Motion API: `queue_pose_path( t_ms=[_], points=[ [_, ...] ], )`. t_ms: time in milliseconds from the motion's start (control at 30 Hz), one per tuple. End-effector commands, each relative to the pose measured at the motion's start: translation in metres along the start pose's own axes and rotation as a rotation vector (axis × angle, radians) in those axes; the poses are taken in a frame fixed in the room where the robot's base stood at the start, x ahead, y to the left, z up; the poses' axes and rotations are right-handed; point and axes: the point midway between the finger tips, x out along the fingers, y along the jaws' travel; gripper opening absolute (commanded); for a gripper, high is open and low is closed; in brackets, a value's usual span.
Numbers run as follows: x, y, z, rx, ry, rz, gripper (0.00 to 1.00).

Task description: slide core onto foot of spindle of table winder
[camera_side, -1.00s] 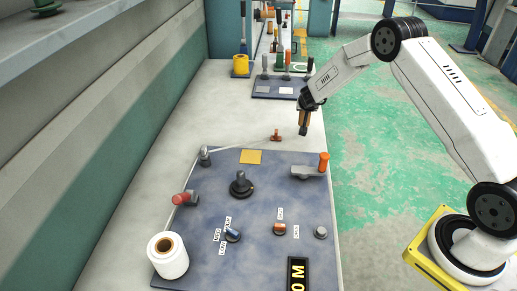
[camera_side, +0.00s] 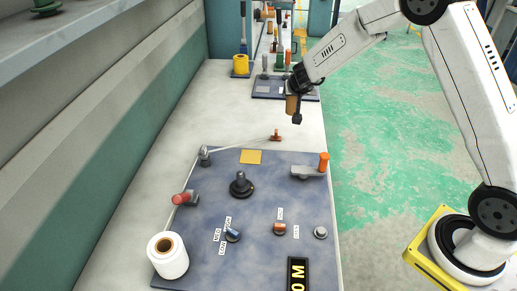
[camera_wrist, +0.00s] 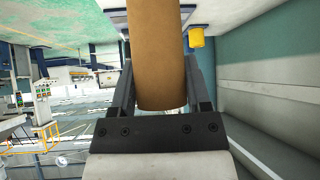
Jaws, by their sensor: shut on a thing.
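The core is a brown cardboard tube (camera_wrist: 158,60), held between the two fingers of my gripper in the wrist view. In the side view the brown core (camera_side: 291,104) shows at my gripper (camera_side: 295,108), high above the far part of the bench. The table winder is a blue panel (camera_side: 200,252) on the bench. Its dark spindle (camera_side: 240,180) stands upright on a round foot (camera_side: 242,191) near the panel's middle, with nothing on it. My gripper is beyond the spindle and to its right, well apart from it.
A white roll (camera_side: 168,260) stands at the panel's front left. A red roller (camera_side: 181,199), a grey post (camera_side: 205,155) and an orange-handled crank (camera_side: 322,165) rise from the panel. A thin strip runs to a small orange piece (camera_side: 276,135). A yellow roll (camera_side: 241,65) is at the back.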

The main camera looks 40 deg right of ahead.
Motion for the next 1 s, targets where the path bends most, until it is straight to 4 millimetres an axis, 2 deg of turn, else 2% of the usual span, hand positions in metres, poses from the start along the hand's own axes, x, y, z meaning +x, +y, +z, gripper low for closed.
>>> queue_pose_path(
  t_ms=[100,500,900,1000],
  points=[
    [-0.028,-0.011,0.000,-0.027,0.002,-0.028,0.00],
    [-0.113,-0.033,0.013,-0.117,0.003,-0.118,0.00],
    [-0.167,-0.053,0.036,-0.254,0.002,-0.248,0.00],
    [-0.171,-0.064,0.043,-0.316,0.001,-0.303,0.00]
  ],
)
